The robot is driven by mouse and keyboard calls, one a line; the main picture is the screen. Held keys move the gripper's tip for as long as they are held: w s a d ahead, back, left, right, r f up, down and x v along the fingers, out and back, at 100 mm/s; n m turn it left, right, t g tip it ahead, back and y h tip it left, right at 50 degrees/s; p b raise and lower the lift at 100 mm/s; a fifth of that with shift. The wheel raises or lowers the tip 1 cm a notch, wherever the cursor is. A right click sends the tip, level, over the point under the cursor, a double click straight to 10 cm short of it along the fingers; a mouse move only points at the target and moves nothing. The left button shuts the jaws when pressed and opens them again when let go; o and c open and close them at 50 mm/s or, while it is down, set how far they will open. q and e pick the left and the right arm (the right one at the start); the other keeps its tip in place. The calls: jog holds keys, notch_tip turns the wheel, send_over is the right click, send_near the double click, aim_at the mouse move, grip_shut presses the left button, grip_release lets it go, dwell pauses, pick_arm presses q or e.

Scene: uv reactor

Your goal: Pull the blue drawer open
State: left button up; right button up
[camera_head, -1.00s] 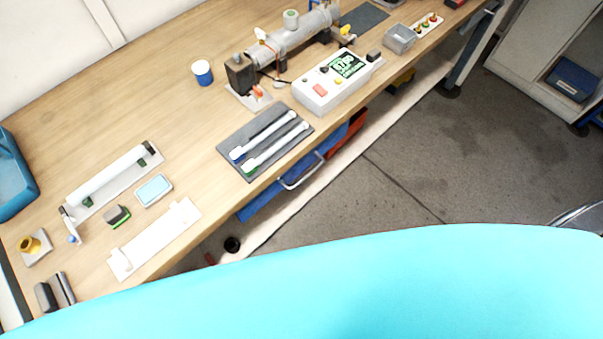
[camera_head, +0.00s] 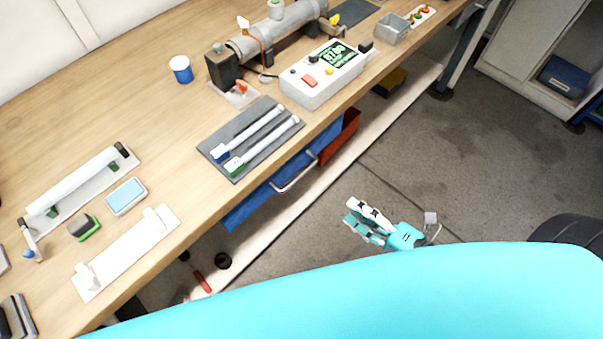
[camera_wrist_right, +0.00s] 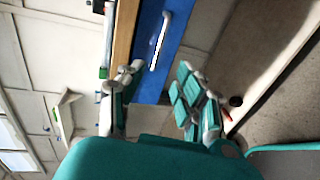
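The blue drawer (camera_head: 252,203) is under the front edge of the workbench, with a pale bar handle (camera_head: 297,174) on its front. Its front and handle (camera_wrist_right: 160,40) also show in the right wrist view, beyond the fingers. My right gripper (camera_head: 356,216) is in front of the bench, to the right of and below the handle in the head view, apart from it. Its fingers (camera_wrist_right: 155,95) are spread and empty in the wrist view. My left gripper is not in view. My cyan body part covers the bottom of the head view.
The wooden workbench (camera_head: 60,135) holds a grey mat (camera_head: 213,146) with two tubes, a white control box (camera_head: 308,92) and a metal cylinder device (camera_head: 275,35). A red bin (camera_head: 340,138) is right of the drawer. The floor in front is clear.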

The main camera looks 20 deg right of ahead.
aim_at(301, 173)
jog(key=p+x, duration=0.1)
jog(key=x, duration=1.5)
jog(key=shift+w, duration=0.3)
grip_shut()
